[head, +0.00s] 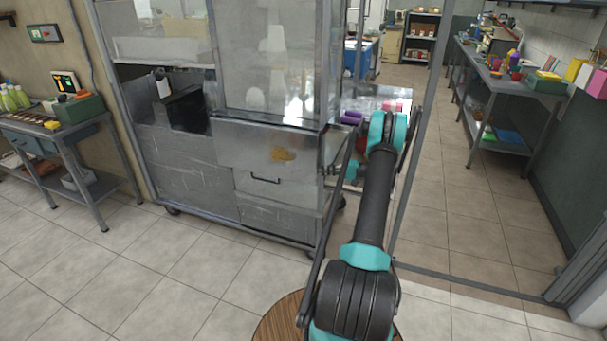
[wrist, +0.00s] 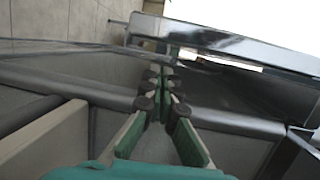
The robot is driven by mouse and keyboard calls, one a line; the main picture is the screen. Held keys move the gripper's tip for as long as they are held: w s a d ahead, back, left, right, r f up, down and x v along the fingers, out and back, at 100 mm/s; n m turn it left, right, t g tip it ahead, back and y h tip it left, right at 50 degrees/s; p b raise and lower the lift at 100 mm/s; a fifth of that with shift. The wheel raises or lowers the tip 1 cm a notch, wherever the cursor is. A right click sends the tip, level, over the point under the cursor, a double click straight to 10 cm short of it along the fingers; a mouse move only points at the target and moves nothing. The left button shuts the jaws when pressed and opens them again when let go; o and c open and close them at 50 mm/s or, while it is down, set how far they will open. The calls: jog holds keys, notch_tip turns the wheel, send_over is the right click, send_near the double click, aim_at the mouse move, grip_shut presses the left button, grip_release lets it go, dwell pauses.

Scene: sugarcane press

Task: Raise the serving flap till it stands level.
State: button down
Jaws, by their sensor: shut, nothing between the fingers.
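The juice cart (head: 270,150) stands at the centre of the head view, with a glass case above and grey metal panels below. I cannot tell for sure which part is the serving flap. In the wrist view, a shiny metal panel edge (wrist: 235,42) slants across the upper right, just beyond my gripper. My gripper (wrist: 165,78) is shut and empty, its fingertips close to grey metal parts; I cannot tell whether they touch. In the head view my arm reaches to the cart's right side and my gripper is hidden behind it.
A drawer handle (head: 265,180) is on the cart's front. A side table (head: 62,135) with bottles stands left. A long work table (head: 500,85) with boxes is at the right, beyond a metal-framed partition. A round wooden top (head: 275,322) is low in front. Tiled floor lies open left.

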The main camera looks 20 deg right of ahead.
aim_at(302, 172)
jog(key=shift+t+y, duration=0.3)
jog(key=shift+y, duration=0.2)
jog(key=x, duration=0.6)
jog(key=f+x, duration=0.1)
jog(key=x, duration=0.2)
jog(key=shift+a+f, duration=0.15)
